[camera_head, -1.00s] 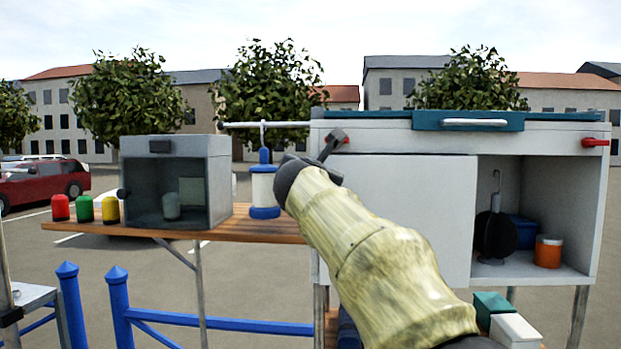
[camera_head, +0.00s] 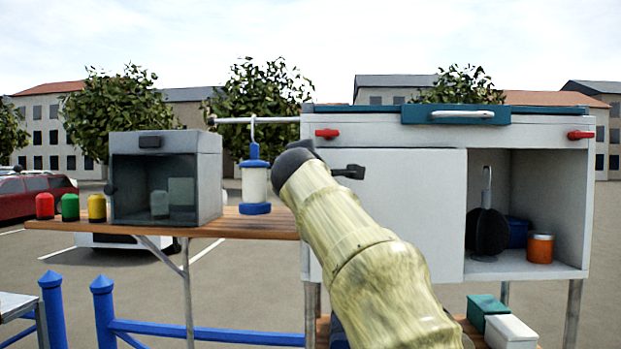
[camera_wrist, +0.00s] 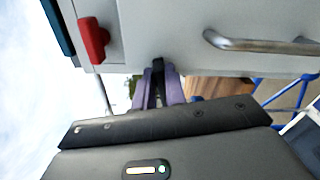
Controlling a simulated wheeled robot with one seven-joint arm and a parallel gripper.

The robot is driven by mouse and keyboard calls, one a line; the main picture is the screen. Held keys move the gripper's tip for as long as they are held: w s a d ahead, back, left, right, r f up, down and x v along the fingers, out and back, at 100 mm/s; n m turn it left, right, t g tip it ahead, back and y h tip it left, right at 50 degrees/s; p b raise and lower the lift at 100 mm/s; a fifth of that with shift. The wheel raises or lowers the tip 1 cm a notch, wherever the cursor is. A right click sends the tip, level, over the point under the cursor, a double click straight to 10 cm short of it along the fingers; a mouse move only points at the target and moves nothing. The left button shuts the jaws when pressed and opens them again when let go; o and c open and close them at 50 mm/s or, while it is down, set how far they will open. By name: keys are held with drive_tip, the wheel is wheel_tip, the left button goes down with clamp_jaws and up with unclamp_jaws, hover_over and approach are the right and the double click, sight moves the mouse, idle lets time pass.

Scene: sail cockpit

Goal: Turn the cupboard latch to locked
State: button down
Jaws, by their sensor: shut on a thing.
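The cupboard is the pale cabinet (camera_head: 420,200) on the right in the head view, with a flat door panel on its left part. My gripper (camera_wrist: 158,92) shows in the wrist view as two purple fingers. They are closed on a small black piece, the cupboard latch (camera_wrist: 158,66), at the cabinet's face. The latch's exact angle cannot be read.
A red knob (camera_head: 327,133) is above my wrist, and another (camera_head: 581,135) is at the cabinet's right. A metal bar handle (camera_wrist: 255,44) is near the fingers in the wrist view. A hanging blue-and-white lantern (camera_head: 255,182) and a grey box (camera_head: 165,143) stand left.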

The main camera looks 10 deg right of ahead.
drive_tip(key=shift+w+f+m+b, duration=0.1)
drive_tip(key=shift+f+m+b, duration=0.25)
drive_tip(key=shift+m, duration=0.35)
drive_tip(key=shift+w+f+m+b, duration=0.1)
drive_tip(key=shift+f+m+b, duration=0.2)
drive_tip(key=shift+m, duration=0.4)
drive_tip(key=shift+a, duration=0.1)
drive_tip(key=shift+r, duration=0.1)
drive_tip(key=c, duration=1.4)
unclamp_jaws()
drive_tip(key=shift+c, duration=0.2)
drive_tip(key=shift+a+r, duration=0.1)
drive_tip(key=b+v, duration=0.6)
drive_tip(key=v, duration=1.1)
drive_tip(key=shift+s+b, duration=0.25)
drive_tip(key=shift+b, duration=0.15)
drive_tip(key=shift+w, duration=0.1)
